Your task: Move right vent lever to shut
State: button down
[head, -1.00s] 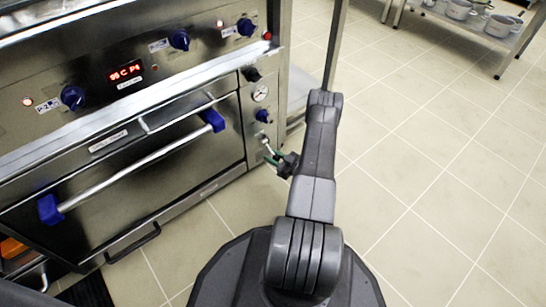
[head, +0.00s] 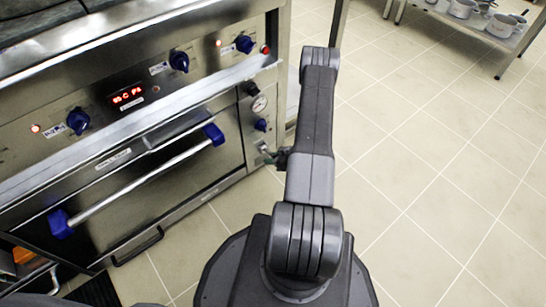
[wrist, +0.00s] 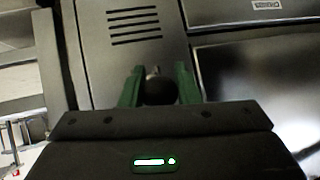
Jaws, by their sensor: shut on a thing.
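The right vent lever shows in the wrist view as a dark round knob (wrist: 159,91) with a short metal stem behind it. My gripper (wrist: 158,88) has its two green fingers closed on either side of this knob. In the head view my gripper (head: 268,157) is at the lower part of the oven's right side panel (head: 257,140), below a blue knob (head: 262,125). There the lever is mostly hidden by the gripper and small, so its exact angle cannot be told.
Slotted vents (wrist: 135,25) sit on the panel beyond the lever in the wrist view. A pressure gauge (head: 259,104) is above the blue knob. The oven door's bar handle (head: 140,185) sticks out at left. Tiled floor (head: 420,180) at right is clear.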

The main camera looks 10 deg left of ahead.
jog(key=shift+r+g+h, duration=0.4)
jog(key=shift+r+h, duration=0.1)
jog(key=shift+r, duration=0.05)
jog(key=shift+w+a+r, duration=0.1)
jog(key=shift+w+a+r+p, duration=0.1)
jog(key=shift+r+p, duration=0.15)
jog(key=shift+p, duration=0.1)
jog(key=c, duration=1.1)
grip_release()
jog(key=p+v, duration=0.3)
jog(key=v, duration=1)
jog(key=shift+d+r+p, duration=0.2)
jog(key=shift+d+p, duration=0.1)
jog(key=shift+p, duration=0.1)
